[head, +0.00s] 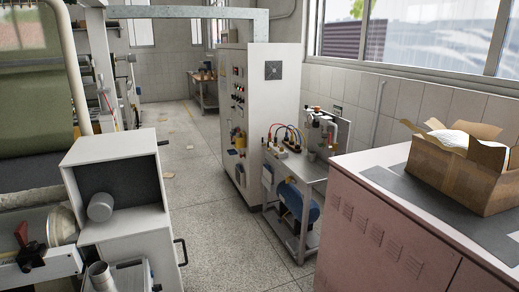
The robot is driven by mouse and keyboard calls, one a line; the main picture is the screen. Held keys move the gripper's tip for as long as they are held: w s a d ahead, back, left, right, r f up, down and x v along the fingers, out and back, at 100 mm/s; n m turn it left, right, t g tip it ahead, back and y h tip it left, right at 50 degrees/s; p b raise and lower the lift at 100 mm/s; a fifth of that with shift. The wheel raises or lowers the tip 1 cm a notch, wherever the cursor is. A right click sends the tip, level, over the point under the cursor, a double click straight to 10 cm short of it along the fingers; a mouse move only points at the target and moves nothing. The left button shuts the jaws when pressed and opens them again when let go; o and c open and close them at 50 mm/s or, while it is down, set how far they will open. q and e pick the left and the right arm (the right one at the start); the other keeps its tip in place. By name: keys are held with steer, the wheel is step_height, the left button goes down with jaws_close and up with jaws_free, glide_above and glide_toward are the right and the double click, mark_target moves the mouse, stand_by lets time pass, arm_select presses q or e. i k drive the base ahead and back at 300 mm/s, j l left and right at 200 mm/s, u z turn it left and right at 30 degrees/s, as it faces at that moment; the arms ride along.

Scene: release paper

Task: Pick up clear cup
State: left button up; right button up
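I cannot make out a clear cup anywhere in the head view. An open cardboard box (455,178) stands on a dark mat on the pink cabinet at the right. Something whitish shows at the box's opening, but I cannot tell what it is. Neither of my grippers is in view.
The pink cabinet (375,232) fills the lower right. A small metal cart (305,172) with hoses and a blue tank stands beside a tall white control cabinet (268,95). Grey machinery with an open-fronted housing (117,147) fills the left. The speckled floor (210,220) between them is mostly clear. A far table (207,77) holds small unclear items.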

mark_target(305, 151)
steer(key=i, duration=3.25)
steer(key=i+z, duration=0.15)
steer(key=i, duration=0.5)
steer(key=i+j, duration=0.15)
steer(key=i, duration=0.55)
steer(key=i+j+z, duration=0.1)
steer(key=i, duration=0.55)
